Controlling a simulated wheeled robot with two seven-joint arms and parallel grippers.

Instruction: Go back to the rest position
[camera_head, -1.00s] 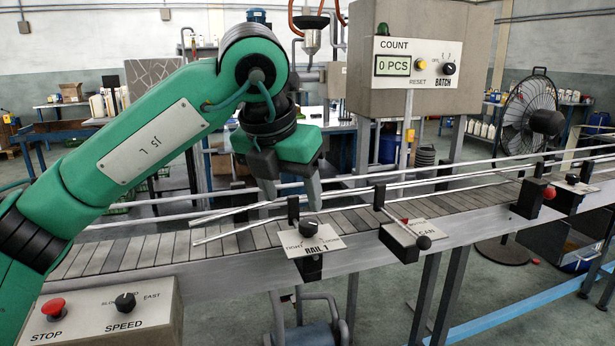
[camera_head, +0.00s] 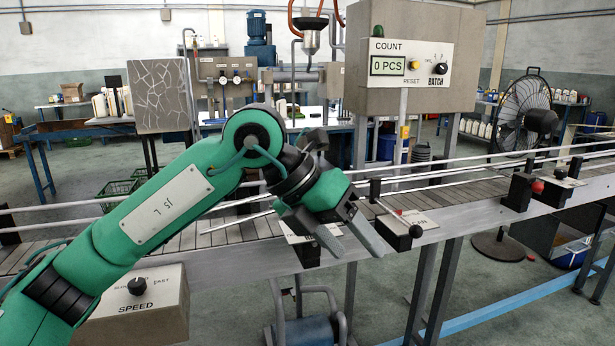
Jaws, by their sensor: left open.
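My left gripper (camera_head: 352,246) hangs in front of the conveyor's near edge, in the middle of the view. Its two grey fingers are spread apart with nothing between them, pointing down and to the right. My green left arm (camera_head: 170,208) comes in from the lower left and crosses in front of the conveyor (camera_head: 235,230). My right gripper is not in the view.
A speed box (camera_head: 150,300) with a black knob stands at the lower left, partly behind my arm. The counter box (camera_head: 412,55) reads 0 PCS. Open floor lies at the lower right.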

